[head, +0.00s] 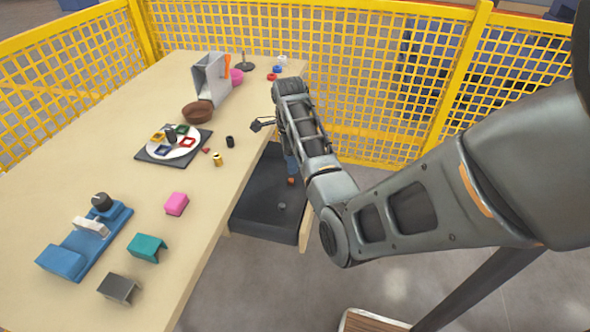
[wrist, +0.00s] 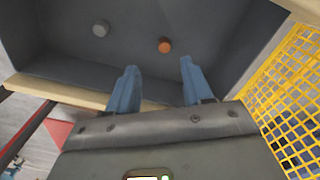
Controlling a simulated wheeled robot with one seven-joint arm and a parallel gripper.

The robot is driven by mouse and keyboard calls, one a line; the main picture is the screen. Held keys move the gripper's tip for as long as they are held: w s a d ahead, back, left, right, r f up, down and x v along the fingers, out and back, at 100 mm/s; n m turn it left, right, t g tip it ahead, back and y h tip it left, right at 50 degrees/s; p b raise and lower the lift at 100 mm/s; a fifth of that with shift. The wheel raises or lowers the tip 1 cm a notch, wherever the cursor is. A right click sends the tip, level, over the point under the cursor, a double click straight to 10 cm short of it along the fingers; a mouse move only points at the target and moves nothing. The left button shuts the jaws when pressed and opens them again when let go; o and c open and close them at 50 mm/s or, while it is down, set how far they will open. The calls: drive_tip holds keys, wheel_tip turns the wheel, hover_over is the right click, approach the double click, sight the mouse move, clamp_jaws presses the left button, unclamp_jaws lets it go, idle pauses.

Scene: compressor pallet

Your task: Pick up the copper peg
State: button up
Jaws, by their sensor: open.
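The copper peg (wrist: 165,45) shows as a small orange round top on the dark floor of an open drawer (wrist: 225,35) in the wrist view. In the head view the copper peg (head: 291,182) is a small orange spot in the drawer (head: 258,222), close below my fingers. My gripper (wrist: 158,66) is open and empty, with its two blue fingers apart. In the wrist view the peg appears just beyond the fingertips, between their lines and nearer the right one. In the head view my arm hides most of the gripper (head: 291,170) and part of the drawer.
A grey peg (wrist: 100,29) stands in the same drawer, left of the copper one; it also shows in the head view (head: 282,206). The drawer's walls and wooden front edge (wrist: 75,92) lie close to my fingers. A yellow mesh fence (wrist: 293,90) stands to the right.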

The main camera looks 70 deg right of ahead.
sight(291, 180)
drive_tip(key=shift+d+f, duration=0.2)
drive_tip(key=shift+f, duration=0.45)
wheel_tip(291, 180, down, 7)
drive_tip(key=shift+r, duration=0.2)
clamp_jaws()
